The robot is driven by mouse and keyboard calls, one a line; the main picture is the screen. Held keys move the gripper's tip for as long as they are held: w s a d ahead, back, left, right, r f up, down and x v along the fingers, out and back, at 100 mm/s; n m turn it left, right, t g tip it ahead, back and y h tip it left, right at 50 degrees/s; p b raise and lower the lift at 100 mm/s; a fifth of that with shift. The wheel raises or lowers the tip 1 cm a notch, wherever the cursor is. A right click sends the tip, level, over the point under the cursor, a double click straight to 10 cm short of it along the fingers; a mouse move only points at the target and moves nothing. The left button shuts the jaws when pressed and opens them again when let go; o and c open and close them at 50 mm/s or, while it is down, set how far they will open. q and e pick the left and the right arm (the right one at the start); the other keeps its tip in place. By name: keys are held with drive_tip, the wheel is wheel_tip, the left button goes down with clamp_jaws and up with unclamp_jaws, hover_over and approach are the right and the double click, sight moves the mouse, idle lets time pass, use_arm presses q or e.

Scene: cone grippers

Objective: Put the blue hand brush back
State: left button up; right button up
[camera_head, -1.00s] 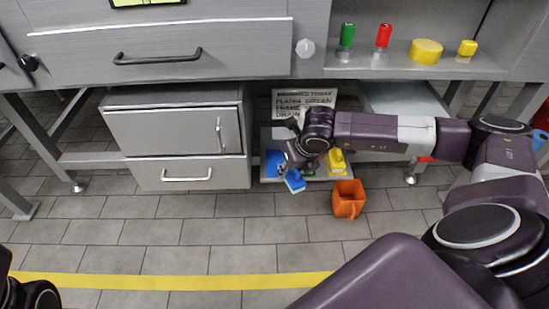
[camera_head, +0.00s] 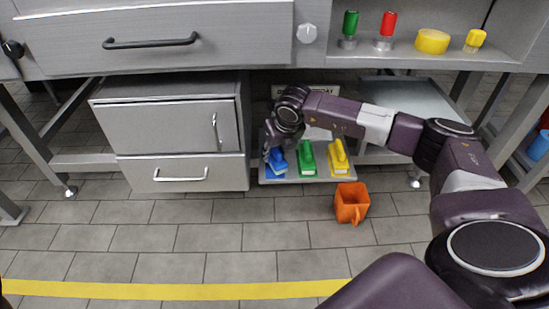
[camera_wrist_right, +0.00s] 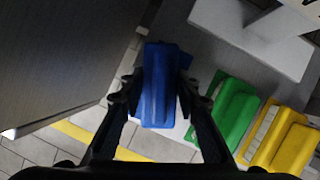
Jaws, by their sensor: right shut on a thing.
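The blue hand brush (camera_head: 277,163) is at the left end of the low grey shelf (camera_head: 300,180) under the bench, at the blue spot. My right gripper (camera_head: 273,150) is over it. In the right wrist view the blue brush (camera_wrist_right: 158,88) lies between the two fingers of my right gripper (camera_wrist_right: 155,92), which are shut on it. Whether the brush touches the shelf I cannot tell. A green brush (camera_head: 307,160) and a yellow brush (camera_head: 339,158) lie to its right. My left gripper is not in view.
An orange bucket (camera_head: 351,203) stands on the floor before the shelf. A grey drawer cabinet (camera_head: 168,145) stands close on the left. A sign (camera_head: 318,90) is partly hidden behind my arm.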

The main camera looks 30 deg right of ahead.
drive_tip(key=shift+f, duration=0.1)
drive_tip(key=shift+f, duration=0.1)
drive_tip(key=o, duration=1.1)
